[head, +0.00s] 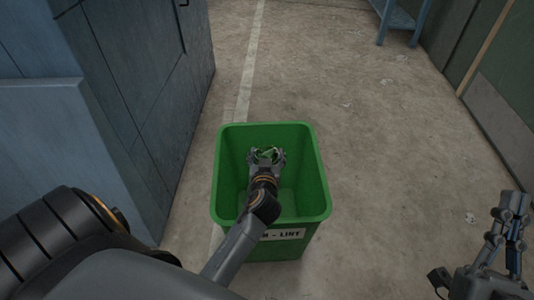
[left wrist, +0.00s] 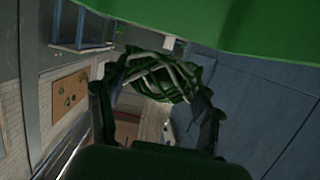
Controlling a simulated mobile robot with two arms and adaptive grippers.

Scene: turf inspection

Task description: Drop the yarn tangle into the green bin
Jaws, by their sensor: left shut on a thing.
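The green bin (head: 321,190) stands upright on the floor in the middle of the head view, with a white label on its front, partly covered by my left arm. My left gripper (head: 266,154) is over the bin's opening and shut on the yarn tangle (left wrist: 160,76). The tangle is a dark green ball with pale strands, held between both fingers in the left wrist view. Only a little green of it shows in the head view. The bin also shows as a green wall at the top of the left wrist view (left wrist: 235,25). My right gripper (head: 513,215) is at the right edge, away from the bin; its opening is unclear.
A blue-grey cabinet (head: 150,100) stands close left of the bin. A blue metal stand (head: 398,18) is at the back right, near a green wall panel (head: 490,60). The concrete floor (head: 390,140) behind and right of the bin is clear.

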